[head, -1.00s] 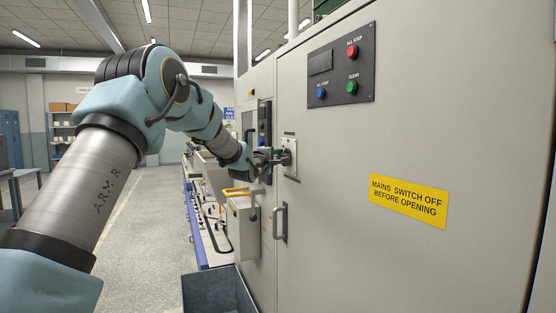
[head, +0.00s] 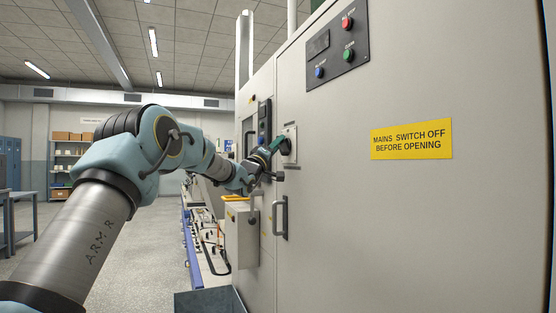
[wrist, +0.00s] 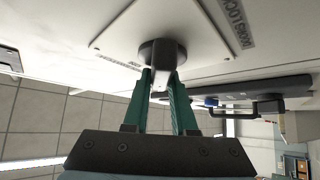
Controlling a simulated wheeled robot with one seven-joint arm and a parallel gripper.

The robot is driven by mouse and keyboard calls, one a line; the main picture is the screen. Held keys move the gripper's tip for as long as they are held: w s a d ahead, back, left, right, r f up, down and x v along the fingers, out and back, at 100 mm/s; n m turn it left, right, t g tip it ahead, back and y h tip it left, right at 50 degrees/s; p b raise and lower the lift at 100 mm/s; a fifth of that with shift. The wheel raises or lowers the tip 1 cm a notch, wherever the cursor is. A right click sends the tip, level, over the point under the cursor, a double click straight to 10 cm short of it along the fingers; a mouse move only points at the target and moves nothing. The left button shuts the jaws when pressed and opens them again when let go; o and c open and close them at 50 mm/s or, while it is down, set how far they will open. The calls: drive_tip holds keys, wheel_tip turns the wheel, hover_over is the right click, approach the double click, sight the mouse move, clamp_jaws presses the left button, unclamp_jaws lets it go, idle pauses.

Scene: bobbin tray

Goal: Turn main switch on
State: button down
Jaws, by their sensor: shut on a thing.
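The main switch (head: 287,146) is a dark rotary knob on a pale square plate on the grey cabinet door. In the wrist view the round dark switch base (wrist: 162,54) stands out from its plate (wrist: 205,25), with a light mark at its tip. My gripper (head: 276,147) reaches the switch from the left, tilted upward. In the wrist view its two green fingers (wrist: 160,84) are shut on the switch handle, one on each side. The fingers partly hide the handle, so its exact angle is hard to read.
A black panel (head: 337,44) with red, green and blue buttons is above right. A yellow sign (head: 411,139) reads "MAINS SWITCH OFF BEFORE OPENING". A door handle (head: 280,217) sticks out below the switch. A grey bin (head: 203,302) stands on the floor.

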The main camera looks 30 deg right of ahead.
drive_tip(key=m+g+h, duration=0.1)
drive_tip(key=m+g+h+b, duration=0.1)
drive_tip(key=m, duration=0.1)
drive_tip(key=shift+f, duration=0.25)
drive_tip(key=m+g, duration=0.1)
drive_tip(key=m+g+h, duration=0.1)
drive_tip(key=m, duration=0.1)
drive_tip(key=m+g+h, duration=0.1)
drive_tip(key=m+g, duration=0.1)
drive_tip(key=shift+s+r, duration=0.1)
drive_tip(key=shift+r, duration=0.15)
drive_tip(key=m+g+h, duration=0.1)
drive_tip(key=m+g, duration=0.3)
drive_tip(key=m, duration=0.1)
drive_tip(key=shift+s+r+p, duration=0.1)
drive_tip(key=shift+r+p, duration=0.05)
drive_tip(key=shift+p, duration=0.25)
drive_tip(key=shift+s+m+g+p, duration=0.1)
drive_tip(key=shift+m+g+p, duration=0.5)
drive_tip(key=shift+m+g, duration=1.9)
drive_tip(key=shift+g, duration=0.1)
drive_tip(key=c, duration=0.7)
unclamp_jaws()
